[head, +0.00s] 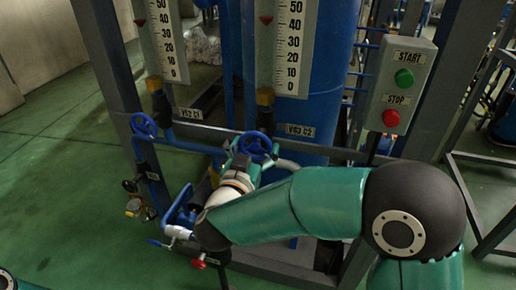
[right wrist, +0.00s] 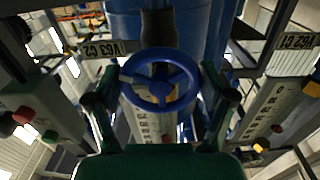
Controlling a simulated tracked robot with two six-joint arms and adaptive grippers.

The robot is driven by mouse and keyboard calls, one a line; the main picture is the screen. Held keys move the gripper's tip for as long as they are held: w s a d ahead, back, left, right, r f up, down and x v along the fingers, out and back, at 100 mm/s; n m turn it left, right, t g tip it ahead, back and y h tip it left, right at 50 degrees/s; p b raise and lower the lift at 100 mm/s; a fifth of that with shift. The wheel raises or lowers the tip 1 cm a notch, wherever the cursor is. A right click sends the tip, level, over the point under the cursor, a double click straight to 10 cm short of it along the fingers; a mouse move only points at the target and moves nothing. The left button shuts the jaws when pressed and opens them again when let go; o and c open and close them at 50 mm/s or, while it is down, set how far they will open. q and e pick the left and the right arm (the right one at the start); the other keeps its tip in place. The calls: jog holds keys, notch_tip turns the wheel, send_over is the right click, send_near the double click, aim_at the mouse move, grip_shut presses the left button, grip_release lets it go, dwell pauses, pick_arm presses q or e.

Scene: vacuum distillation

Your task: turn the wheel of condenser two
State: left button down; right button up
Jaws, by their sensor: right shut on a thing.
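The blue wheel of condenser two (head: 257,146) is on the pipework in the middle of the head view, beside the label ending in C2 (head: 300,130). My right gripper (head: 248,154) is at this wheel, its fingers on either side of it. In the right wrist view the wheel (right wrist: 161,86) sits between the two fingers of my right gripper (right wrist: 162,95), which are shut on its rim. The wrist and forearm hide part of the pipes below it. My left gripper is not in view.
Another blue wheel (head: 144,125) is to the left, by the label ending in C1 (head: 190,114). A box with a green start button (head: 404,78) and a red stop button (head: 391,118) hangs at right. Dark frame posts (head: 103,60) stand close by. Green floor lies open at left.

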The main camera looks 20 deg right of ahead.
jog(key=shift+f+m+b, duration=0.2)
jog(key=shift+m+b, duration=0.9)
jog(key=shift+b, duration=0.1)
jog(key=m+b, duration=1)
jog(key=shift+a+m, duration=0.1)
jog(key=shift+m, duration=0.2)
jog(key=shift+w+r+m+b, duration=0.1)
jog(key=shift+r+m+b, duration=0.05)
jog(key=shift+m+b, duration=0.95)
jog(key=o, duration=1)
jog(key=shift+r, duration=0.1)
